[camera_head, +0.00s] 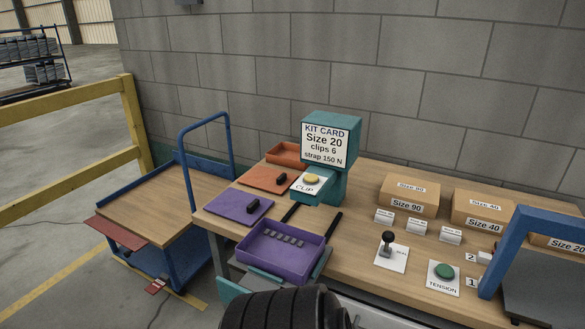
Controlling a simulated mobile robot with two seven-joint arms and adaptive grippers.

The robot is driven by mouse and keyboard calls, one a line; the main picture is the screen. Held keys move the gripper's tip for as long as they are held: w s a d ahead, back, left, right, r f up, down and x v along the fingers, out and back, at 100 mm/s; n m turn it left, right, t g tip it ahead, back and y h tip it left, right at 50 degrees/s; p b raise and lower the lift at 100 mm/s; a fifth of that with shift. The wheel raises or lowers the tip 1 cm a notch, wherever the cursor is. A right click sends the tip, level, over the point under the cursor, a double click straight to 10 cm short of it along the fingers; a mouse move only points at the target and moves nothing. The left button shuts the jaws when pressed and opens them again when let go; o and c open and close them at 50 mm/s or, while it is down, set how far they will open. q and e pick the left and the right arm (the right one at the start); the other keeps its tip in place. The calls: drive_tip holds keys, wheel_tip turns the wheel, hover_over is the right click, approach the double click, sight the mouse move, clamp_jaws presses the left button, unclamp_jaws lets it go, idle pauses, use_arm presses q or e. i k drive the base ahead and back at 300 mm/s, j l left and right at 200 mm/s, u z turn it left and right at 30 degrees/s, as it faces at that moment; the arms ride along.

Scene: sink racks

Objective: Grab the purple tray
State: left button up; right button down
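The purple tray (262,265) sits at the front left of the wooden workbench (355,215). It is shallow with raised walls, and several small dark grey pieces lie in a row inside it. A flat purple mat (232,204) with a small black object on it lies just behind and to the left of the tray. Neither of my grippers shows in the head view, so their state and distance from the tray cannot be seen.
Cardboard boxes (408,193) stand right. A blue cart (160,205) stands left.

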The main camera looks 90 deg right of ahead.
sight(291, 254)
drive_tip(key=z, duration=2.65)
